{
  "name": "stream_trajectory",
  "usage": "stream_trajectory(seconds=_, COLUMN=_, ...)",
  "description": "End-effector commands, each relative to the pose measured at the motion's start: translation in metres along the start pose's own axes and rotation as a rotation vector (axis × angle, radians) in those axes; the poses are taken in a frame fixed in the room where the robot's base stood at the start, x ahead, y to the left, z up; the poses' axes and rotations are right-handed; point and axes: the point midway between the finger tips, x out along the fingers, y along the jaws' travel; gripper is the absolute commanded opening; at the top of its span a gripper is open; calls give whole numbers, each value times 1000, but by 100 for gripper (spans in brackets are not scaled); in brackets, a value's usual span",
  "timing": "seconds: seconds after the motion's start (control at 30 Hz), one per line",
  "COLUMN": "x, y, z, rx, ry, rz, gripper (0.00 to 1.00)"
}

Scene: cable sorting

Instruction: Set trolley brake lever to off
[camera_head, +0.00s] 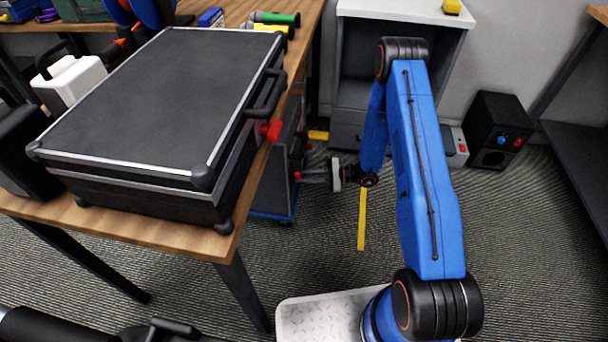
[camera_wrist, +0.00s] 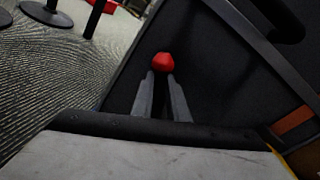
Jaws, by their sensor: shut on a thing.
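The trolley (camera_head: 272,190) is a dark cabinet with a blue base edge, standing partly under the wooden table in the head view. A small red knob (camera_head: 297,175), which looks like the brake lever's end, is on its right side. In the wrist view the red knob (camera_wrist: 162,62) shows at my fingertips, in front of the trolley's dark side panel (camera_wrist: 215,75). My gripper (camera_head: 304,176) points left at the trolley, and its two fingers (camera_wrist: 161,78) are shut on the red knob. The lever's shaft and any on or off marking cannot be made out.
A large black case (camera_head: 150,110) lies on the wooden table (camera_head: 190,236) above the trolley. A red handle (camera_head: 271,130) sticks out at the table edge. A grey cabinet (camera_head: 365,100) and a black box (camera_head: 494,130) stand behind.

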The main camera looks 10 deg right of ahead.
Motion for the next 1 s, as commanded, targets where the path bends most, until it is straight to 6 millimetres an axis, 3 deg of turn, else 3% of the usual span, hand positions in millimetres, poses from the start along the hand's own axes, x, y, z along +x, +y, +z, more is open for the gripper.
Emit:
stream_trajectory(seconds=0.5, x=5, y=25, z=-1, rx=-413, ry=78, rz=1, gripper=0)
stream_trajectory(seconds=1.0, x=7, y=33, z=-5, rx=-561, ry=107, rz=2, gripper=0)
